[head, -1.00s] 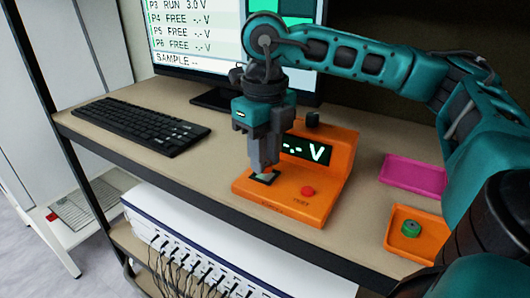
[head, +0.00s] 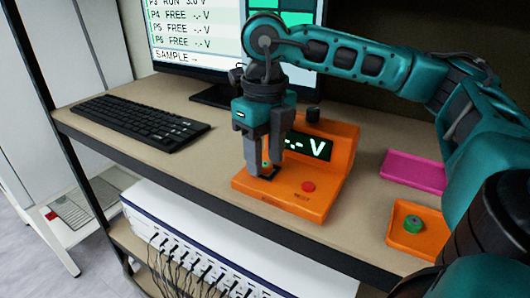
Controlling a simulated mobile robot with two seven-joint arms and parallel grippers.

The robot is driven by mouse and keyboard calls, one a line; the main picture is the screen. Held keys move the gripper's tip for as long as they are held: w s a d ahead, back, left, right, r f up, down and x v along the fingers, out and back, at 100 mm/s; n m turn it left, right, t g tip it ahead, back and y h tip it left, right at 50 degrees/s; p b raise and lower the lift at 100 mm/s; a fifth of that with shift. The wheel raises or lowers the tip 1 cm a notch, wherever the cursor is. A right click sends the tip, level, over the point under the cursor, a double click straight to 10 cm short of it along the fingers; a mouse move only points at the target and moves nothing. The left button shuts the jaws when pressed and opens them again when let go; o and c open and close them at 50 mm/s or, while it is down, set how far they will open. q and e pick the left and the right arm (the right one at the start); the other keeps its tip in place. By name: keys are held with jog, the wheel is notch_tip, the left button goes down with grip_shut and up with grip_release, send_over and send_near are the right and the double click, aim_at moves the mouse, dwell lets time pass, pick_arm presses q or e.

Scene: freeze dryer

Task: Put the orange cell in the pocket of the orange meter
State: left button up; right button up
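The orange meter (head: 325,205) stands on the bench with a display reading "-.- V" and a red button. Its dark pocket (head: 268,177) is at the left of its top, largely hidden by my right gripper. My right gripper (head: 264,165) points down over the pocket, its two fingers spread apart. A small cell (head: 266,163) with green and orange showing sits in the gap between the fingertips, at the pocket. The fingers hide most of it, so I cannot tell how deep it sits. My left gripper is not in view.
An orange tray (head: 432,243) holding a green round cell (head: 412,224) and an empty pink tray (head: 415,170) lie right of the meter. A keyboard (head: 140,122) and monitor (head: 170,35) are at the left and back. My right arm spans the right side.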

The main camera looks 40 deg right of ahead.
jog(key=shift+o, duration=1)
jog(key=shift+r, duration=0.2)
notch_tip(320, 180, up, 13)
jog(key=p, duration=0.3)
jog(key=shift+f+p, duration=0.2)
jog(key=shift+p, duration=0.1)
jog(key=shift+f, duration=0.1)
